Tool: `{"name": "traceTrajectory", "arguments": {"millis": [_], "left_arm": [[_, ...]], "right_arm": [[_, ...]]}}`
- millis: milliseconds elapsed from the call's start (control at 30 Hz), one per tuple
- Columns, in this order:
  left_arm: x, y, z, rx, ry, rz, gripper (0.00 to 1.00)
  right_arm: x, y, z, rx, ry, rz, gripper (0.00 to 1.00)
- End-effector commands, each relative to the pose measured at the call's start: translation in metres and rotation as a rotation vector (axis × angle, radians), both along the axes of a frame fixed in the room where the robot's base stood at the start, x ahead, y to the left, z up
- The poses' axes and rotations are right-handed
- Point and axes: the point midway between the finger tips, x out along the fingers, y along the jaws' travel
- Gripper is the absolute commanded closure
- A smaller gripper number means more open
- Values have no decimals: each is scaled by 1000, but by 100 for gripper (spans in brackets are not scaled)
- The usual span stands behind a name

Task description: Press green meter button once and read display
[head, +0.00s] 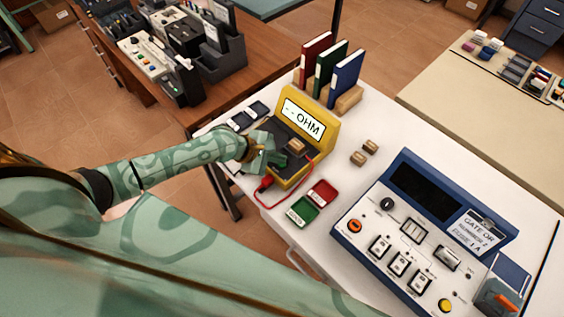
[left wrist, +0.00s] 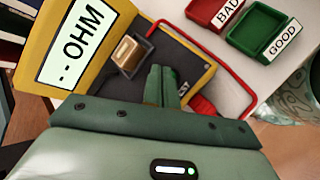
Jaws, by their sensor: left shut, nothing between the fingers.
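The yellow meter (head: 318,142) stands on the white table, and it fills the upper left of the left wrist view (left wrist: 103,17). Its white display (head: 303,120) reads "-- OHM", also legible in the left wrist view (left wrist: 85,40). A tan component block (head: 297,146) sits on the meter's dark panel, and it shows in the left wrist view (left wrist: 131,53). My left gripper (head: 279,160) is shut and empty, its green fingertips over the dark panel beside the block. The green button is not distinguishable; the fingers cover part of the panel. Contact cannot be told. My right gripper is out of view.
A red BAD tray (head: 322,192) and green GOOD tray (head: 301,211) lie in front of the meter. A red lead (head: 266,183) loops beside it. Binders (head: 330,75) stand behind.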

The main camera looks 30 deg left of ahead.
Motion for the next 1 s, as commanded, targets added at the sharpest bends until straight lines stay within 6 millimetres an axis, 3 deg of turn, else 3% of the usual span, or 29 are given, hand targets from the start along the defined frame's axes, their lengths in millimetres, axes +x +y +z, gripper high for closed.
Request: {"name": "traceTrajectory", "arguments": {"millis": [1000], "left_arm": [[0, 0, -8, 0, 1, -1, 100]], "right_arm": [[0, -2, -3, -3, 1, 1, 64]]}}
